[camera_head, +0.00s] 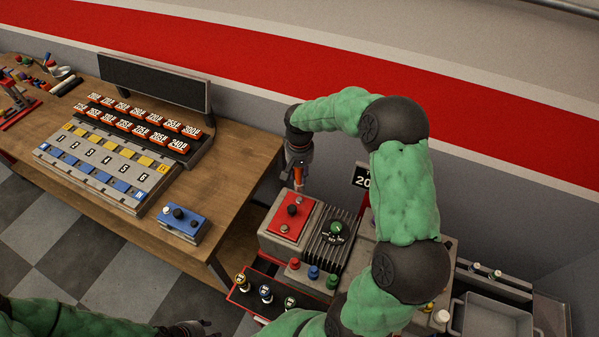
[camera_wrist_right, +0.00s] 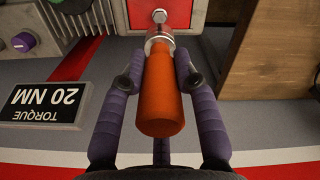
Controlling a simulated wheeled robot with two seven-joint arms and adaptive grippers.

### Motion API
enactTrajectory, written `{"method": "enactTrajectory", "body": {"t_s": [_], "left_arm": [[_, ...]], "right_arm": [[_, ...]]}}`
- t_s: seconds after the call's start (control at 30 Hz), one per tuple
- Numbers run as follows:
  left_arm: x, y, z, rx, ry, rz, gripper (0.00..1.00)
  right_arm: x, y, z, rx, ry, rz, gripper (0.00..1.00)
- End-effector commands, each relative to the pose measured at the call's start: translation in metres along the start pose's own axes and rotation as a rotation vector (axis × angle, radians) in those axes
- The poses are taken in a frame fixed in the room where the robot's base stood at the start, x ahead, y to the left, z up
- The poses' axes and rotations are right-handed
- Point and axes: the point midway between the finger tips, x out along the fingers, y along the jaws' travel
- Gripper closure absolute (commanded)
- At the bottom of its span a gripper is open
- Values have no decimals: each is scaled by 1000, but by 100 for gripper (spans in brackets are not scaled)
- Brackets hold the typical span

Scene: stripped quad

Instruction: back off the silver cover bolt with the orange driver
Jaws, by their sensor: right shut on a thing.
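My right gripper (camera_head: 297,160) is shut on the orange driver (camera_head: 298,176) and holds it pointing down over the far end of the red cover (camera_head: 279,216). In the right wrist view, the purple fingers of this gripper (camera_wrist_right: 161,82) lie on both sides of the orange driver's handle (camera_wrist_right: 162,95). The driver's silver collar lies close to the silver bolt (camera_wrist_right: 159,16) on the red cover (camera_wrist_right: 181,14); I cannot tell if they touch. My left gripper (camera_head: 195,328) is at the bottom edge, partly cut off, its fingers unclear.
A finned block with a green knob (camera_head: 336,228) stands right of the cover. A black torque sign (camera_wrist_right: 43,104) reads 20 NM. Red, blue and green buttons (camera_head: 314,272) sit in front. The wooden bench (camera_head: 240,175) at left holds a numbered board and a blue box (camera_head: 183,222).

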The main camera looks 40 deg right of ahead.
Motion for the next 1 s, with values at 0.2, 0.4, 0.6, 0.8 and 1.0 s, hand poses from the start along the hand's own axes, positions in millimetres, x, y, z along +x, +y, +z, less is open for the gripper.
{"method": "enactTrajectory", "body": {"t_s": [0.2, 0.4, 0.6, 0.8, 1.0], "left_arm": [[13, -4, -1, 0, 0, 0, 60], [26, -9, -1, 0, 0, 0, 60], [36, -13, -2, 0, 0, 0, 60], [45, -16, -2, 0, 0, 0, 60], [48, -17, -2, 0, 0, 0, 60]], "right_arm": [[18, 0, 0, 0, 0, 0, 100], [38, 0, 0, 0, 0, 1, 100], [52, 0, 0, 0, 0, 0, 100], [56, 0, -1, 115, 3, 0, 100], [54, 0, -1, 218, 3, -1, 100]]}}
